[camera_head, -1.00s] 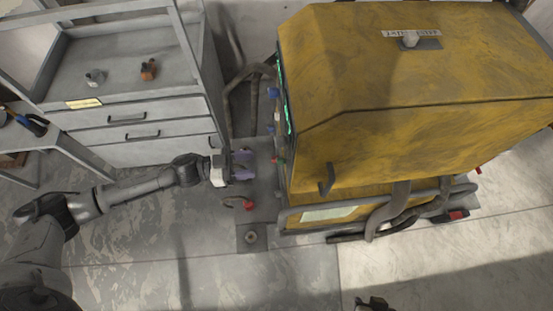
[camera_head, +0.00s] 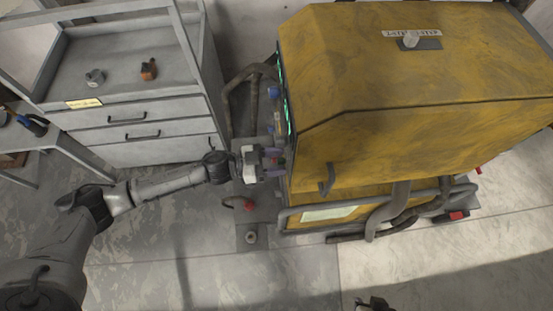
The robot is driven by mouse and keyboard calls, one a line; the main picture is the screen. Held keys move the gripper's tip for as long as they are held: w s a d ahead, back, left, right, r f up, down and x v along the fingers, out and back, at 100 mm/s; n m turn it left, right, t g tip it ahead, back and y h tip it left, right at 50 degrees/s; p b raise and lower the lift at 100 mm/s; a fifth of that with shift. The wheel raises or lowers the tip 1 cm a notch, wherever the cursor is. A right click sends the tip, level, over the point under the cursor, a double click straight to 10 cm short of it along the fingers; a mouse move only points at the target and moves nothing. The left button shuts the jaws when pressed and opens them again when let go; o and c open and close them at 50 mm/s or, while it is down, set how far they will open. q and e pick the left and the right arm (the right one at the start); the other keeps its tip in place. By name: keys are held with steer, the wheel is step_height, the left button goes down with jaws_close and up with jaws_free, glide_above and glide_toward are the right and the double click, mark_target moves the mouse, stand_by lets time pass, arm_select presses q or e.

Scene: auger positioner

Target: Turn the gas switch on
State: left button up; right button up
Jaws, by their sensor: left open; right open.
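A big yellow machine (camera_head: 410,90) fills the right half of the view. Its left side panel (camera_head: 282,105) faces my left arm and is seen nearly edge-on, with green lit strips and small blue knobs (camera_head: 272,91). I cannot tell which control is the gas switch. My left gripper (camera_head: 276,161) is open right beside the lower part of this panel; I cannot tell whether it touches anything. My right gripper (camera_head: 375,304) shows only in part at the bottom edge, far from the panel.
A grey drawer cabinet (camera_head: 145,134) stands at the left, with a small orange item (camera_head: 148,69) and a grey item (camera_head: 95,77) on top. A red-ended part (camera_head: 240,204) lies low near the machine's base. Hoses run along the machine's front. Floor in front is clear.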

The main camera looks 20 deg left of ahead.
arm_select(q)
jaws_close()
steer(key=shift+m, duration=0.4)
steer(key=shift+s+f+m+p, duration=0.1)
steer(key=shift+m+p, duration=0.4)
steer(key=shift+m, duration=8.2)
